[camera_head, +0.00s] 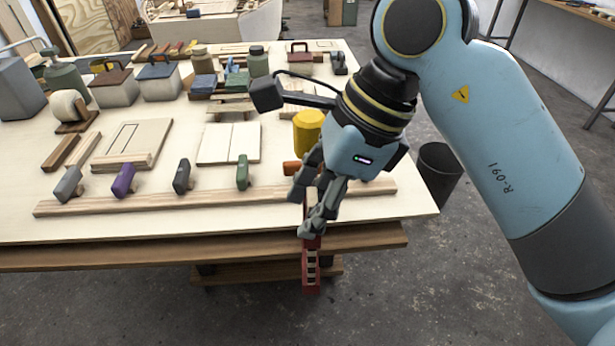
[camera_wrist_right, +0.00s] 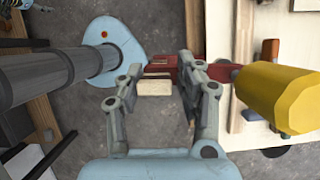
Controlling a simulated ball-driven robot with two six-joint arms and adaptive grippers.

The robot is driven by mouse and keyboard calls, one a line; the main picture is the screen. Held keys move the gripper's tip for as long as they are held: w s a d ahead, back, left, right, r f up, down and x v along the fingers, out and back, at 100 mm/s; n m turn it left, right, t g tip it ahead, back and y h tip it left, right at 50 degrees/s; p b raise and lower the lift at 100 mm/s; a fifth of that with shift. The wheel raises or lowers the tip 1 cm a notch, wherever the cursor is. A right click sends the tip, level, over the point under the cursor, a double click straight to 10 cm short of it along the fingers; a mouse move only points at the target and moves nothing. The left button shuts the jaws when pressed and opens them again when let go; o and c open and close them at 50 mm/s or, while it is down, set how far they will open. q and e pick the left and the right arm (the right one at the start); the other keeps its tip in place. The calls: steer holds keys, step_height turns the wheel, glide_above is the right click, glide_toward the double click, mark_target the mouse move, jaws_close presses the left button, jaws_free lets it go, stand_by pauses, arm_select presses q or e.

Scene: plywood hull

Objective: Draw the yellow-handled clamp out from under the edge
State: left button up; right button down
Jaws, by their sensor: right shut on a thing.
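The clamp has a yellow handle (camera_head: 309,121) and a red frame (camera_head: 311,272). In the head view the handle stands above the tabletop behind my right gripper, and the frame hangs past the front edge. My right gripper (camera_head: 306,214) is shut on the clamp's red part, its fingers covering part of it. The right wrist view shows the yellow handle (camera_wrist_right: 275,97) right of the fingers, and the red frame (camera_wrist_right: 188,66) at the gripper (camera_wrist_right: 164,82). I cannot tell whether the clamp touches the edge. My left gripper is not in view.
A row of handles, including a purple one (camera_head: 123,180) and a green one (camera_head: 243,171), stands along a wooden strip (camera_head: 140,199) near the tabletop's front edge. Boxes and cans crowd the back left. A dark bin (camera_head: 438,172) stands right of the table; the floor in front is clear.

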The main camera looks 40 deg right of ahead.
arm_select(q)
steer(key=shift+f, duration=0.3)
arm_select(e)
steer(key=shift+s+a, duration=0.65)
steer(key=shift+s, duration=0.35)
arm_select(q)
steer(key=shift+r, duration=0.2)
arm_select(e)
steer(key=shift+r, duration=0.1)
